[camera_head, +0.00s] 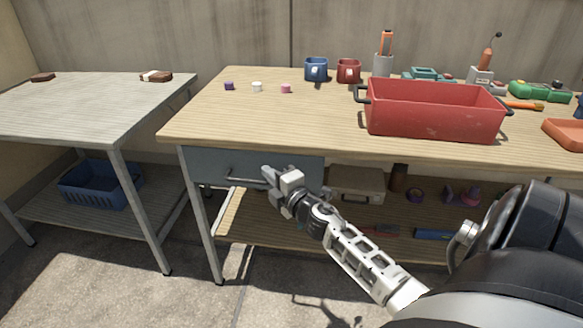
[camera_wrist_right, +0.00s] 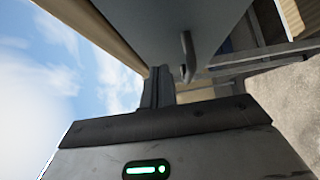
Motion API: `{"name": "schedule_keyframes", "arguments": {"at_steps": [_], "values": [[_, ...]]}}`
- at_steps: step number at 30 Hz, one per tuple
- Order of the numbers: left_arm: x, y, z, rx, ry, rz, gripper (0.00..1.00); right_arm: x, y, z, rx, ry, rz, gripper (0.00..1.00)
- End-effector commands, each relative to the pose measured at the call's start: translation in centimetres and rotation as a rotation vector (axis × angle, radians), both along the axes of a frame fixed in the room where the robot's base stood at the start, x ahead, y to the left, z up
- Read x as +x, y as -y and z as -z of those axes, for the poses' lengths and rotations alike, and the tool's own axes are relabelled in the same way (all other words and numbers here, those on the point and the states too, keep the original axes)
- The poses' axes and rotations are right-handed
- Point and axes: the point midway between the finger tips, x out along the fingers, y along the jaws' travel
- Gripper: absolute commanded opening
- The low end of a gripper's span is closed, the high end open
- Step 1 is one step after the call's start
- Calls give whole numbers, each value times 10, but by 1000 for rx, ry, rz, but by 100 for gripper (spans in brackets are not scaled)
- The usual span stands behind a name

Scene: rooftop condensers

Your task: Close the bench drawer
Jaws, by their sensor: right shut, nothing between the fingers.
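The bench drawer (camera_head: 215,163) has a grey-blue front under the left part of the wooden bench top (camera_head: 270,125). Its front looks about level with the bench edge, and I cannot tell if a small gap remains. Its bar handle (camera_head: 243,180) shows low on the front; the drawer front (camera_wrist_right: 205,22) and handle (camera_wrist_right: 187,58) also show in the wrist view. My right gripper (camera_head: 267,173) is shut and empty, in front of the drawer just right of the handle. The right fingertips (camera_wrist_right: 158,85) look close to the front; contact is unclear. My left gripper is not in view.
A case (camera_head: 356,184) lies on the shelf below. A side table (camera_head: 80,115) with a blue basket (camera_head: 95,187) below stands left. The floor between is clear.

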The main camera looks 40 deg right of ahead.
Motion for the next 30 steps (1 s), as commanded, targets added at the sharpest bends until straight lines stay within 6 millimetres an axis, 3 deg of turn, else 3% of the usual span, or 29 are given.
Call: {"name": "schedule_keyframes", "arguments": {"at_steps": [1,9,15,26,30], "values": [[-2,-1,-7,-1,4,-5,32,-4,-15,-1,6,-2,-11,0],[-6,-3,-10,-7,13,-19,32,-68,-23,3,4,-6,-12,0],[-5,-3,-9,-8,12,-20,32,-95,-27,3,4,-5,-13,0],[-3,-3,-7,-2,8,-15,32,-102,-28,2,3,-3,-14,0],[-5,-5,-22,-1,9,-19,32,-102,-29,-15,2,-3,-15,0]]}}
